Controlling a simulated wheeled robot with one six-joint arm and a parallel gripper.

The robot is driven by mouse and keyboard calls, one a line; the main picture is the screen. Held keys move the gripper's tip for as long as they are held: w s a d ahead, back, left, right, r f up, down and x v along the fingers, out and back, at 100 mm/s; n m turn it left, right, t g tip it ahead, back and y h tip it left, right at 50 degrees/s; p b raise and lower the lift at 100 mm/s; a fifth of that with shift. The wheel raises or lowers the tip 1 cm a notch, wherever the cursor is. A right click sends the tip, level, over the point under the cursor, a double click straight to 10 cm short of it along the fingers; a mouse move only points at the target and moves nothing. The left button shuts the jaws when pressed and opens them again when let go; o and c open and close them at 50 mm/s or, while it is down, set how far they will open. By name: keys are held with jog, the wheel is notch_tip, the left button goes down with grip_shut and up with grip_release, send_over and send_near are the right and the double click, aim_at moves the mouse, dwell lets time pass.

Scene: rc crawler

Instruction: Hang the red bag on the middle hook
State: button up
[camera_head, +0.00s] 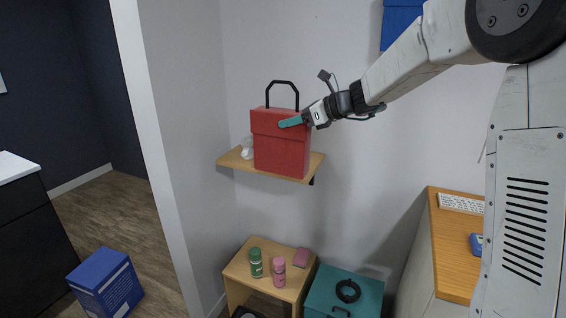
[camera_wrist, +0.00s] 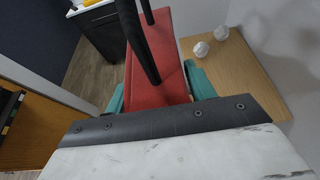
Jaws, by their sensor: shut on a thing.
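The red bag (camera_head: 281,146) is a boxy case with a black loop handle (camera_head: 282,87). It stands upright at the small wooden wall shelf (camera_head: 232,160); I cannot tell whether its base touches the board. My gripper (camera_head: 291,122) reaches in from the right, with a teal finger across the bag's upper front. In the wrist view, the teal fingers lie on both sides of the red bag (camera_wrist: 160,62), shut on its body below the handle. The handle rises close to the camera. No hook shows in either view.
White crumpled-looking objects (camera_wrist: 211,42) sit on the shelf beside the bag. Below stand a small wooden unit (camera_head: 240,272) with green and pink bottles, and a teal box (camera_head: 367,292). A blue object (camera_head: 401,24) is high on the wall. A desk (camera_head: 450,255) is right.

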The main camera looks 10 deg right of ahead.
jog(key=shift+w+d, duration=0.15)
jog(key=w+d+f, duration=0.2)
jog(key=w, duration=0.5)
jog(key=w+d+f, duration=0.2)
jog(key=w, duration=0.6)
jog(key=shift+f, duration=0.3)
jog(key=shift+w+f, duration=0.1)
jog(key=shift+f, duration=0.05)
jog(key=o, duration=1.5)
jog(key=shift+f, duration=0.1)
